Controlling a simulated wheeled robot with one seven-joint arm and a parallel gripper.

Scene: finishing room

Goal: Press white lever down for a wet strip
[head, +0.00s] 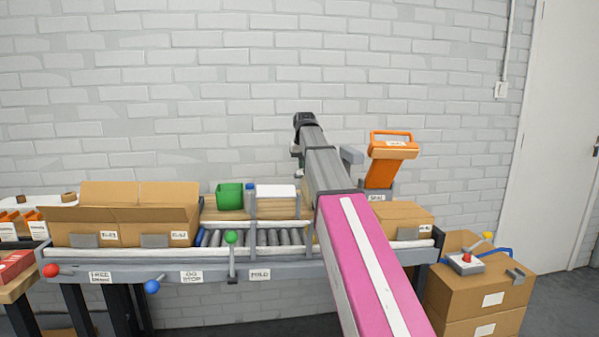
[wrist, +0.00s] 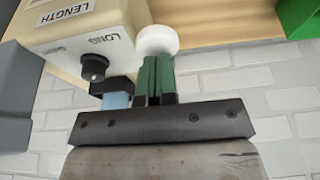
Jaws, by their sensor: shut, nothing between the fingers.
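In the wrist view, a white ball knob (wrist: 157,40) shows at the tips of my gripper (wrist: 157,64). I take it for the end of the white lever; its arm is hidden. My dark green fingers are together with nothing between them. The tips overlap the knob in the picture; whether they touch it I cannot tell. Left of them is a cream machine (wrist: 75,28) with LENGTH and LONG labels and a black knob (wrist: 94,66).
A green bin (head: 229,196) stands on the shelf, left of a white-topped item (head: 276,191). A roller conveyor (head: 275,237) carries a green-knobbed lever (head: 231,238). Open cartons (head: 125,215) lie left, an orange device (head: 391,150) right. A brick wall stands close behind.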

